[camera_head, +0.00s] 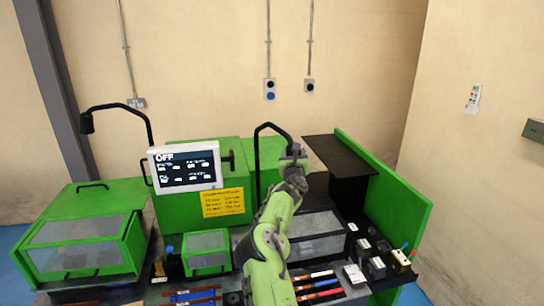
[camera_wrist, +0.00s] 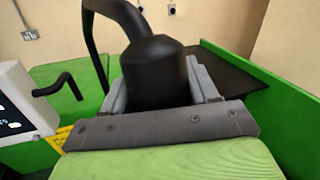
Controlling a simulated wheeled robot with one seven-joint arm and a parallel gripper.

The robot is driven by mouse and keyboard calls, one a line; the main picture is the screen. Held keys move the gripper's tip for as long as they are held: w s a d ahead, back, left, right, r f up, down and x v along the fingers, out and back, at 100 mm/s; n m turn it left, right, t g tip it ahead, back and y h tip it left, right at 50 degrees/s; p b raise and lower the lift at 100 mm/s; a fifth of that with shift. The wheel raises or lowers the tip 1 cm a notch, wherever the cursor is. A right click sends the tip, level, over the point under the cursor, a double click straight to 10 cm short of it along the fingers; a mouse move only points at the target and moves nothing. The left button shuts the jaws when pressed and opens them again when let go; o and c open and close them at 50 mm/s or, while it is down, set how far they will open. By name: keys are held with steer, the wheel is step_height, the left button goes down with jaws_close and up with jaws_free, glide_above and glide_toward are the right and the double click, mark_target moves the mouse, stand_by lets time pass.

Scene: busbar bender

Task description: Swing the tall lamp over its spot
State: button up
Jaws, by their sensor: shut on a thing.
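Two black arched lamps are in the head view. The middle lamp (camera_head: 257,160) rises behind the green cabinet, and its arm bends over to the right, down to my gripper (camera_head: 293,153). In the wrist view the black, rounded lamp head (camera_wrist: 155,68) sits between the grey jaws of my gripper (camera_wrist: 160,88), which are shut on it. The lamp's curved neck (camera_wrist: 122,14) runs up and left from the head. The other lamp (camera_head: 128,107) stands at the left, its head (camera_head: 87,123) hanging free to the left. My gripper hides the held head in the head view.
A screen reading OFF (camera_head: 185,166) stands left of my arm, with a black handle (camera_wrist: 55,86) near it. A green side panel (camera_head: 385,185) and a black shelf (camera_head: 340,153) are at the right. Small parts and tools lie on the bench in front.

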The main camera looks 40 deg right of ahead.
steer(key=shift+d+r+p, duration=0.1)
steer(key=shift+d+p, duration=0.9)
steer(key=shift+d, duration=0.7)
steer(key=o, duration=1.2)
steer(key=shift+o, duration=0.9)
steer(key=shift+w, duration=0.1)
steer(key=shift+a, duration=0.1)
